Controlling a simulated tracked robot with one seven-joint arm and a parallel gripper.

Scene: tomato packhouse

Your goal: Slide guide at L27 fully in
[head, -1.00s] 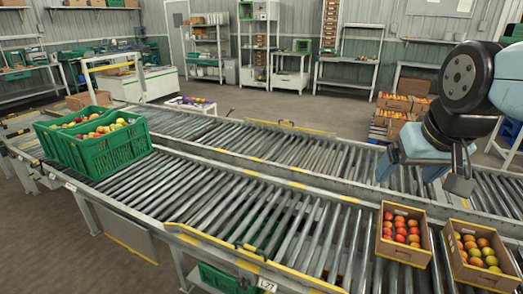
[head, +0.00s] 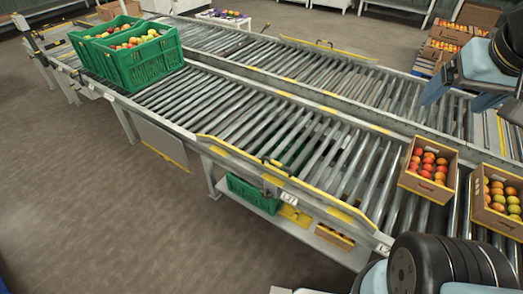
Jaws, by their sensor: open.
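A long yellow side guide (head: 232,151) runs along the near edge of the roller conveyor. A small dark fitting (head: 272,164) sits near its middle. I cannot tell how far in the guide sits. My gripper (head: 473,100) is at the upper right, partly cut off by the picture edge. It is open, well away from the guide, with nothing seen between its fingers.
Two cardboard boxes of tomatoes, one (head: 412,186) and another (head: 482,215), stand on the rollers at right. Two green crates of tomatoes (head: 150,68) stand at far left. Rollers beside the guide are bare. A green crate (head: 252,194) is on the shelf below.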

